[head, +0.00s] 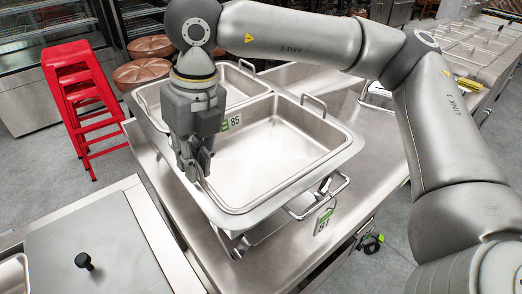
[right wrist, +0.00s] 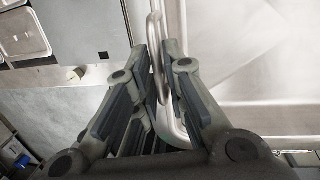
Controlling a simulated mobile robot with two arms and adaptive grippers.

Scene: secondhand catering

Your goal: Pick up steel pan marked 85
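The steel pan marked 85 (head: 275,150) is an empty rectangular pan in the front half of a steel chafing frame. Its green and white tag (head: 231,122) reads 85, and a loop handle (head: 314,104) stands at its far right end. My right gripper (head: 193,172) points down at the pan's near left end. In the right wrist view its fingers (right wrist: 157,45) are close together on both sides of a thin steel loop handle (right wrist: 172,110), apparently pinching it. The lower part of the handle is partly hidden by the fingers. My left gripper is not in view.
A second steel pan (head: 242,84) lies behind in the same frame. A tag reading 81 (head: 323,221) hangs below at the front right. A grey lidded counter (head: 100,245) is at lower left, red stools (head: 80,90) at left. The steel table (head: 370,150) has bare room at right.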

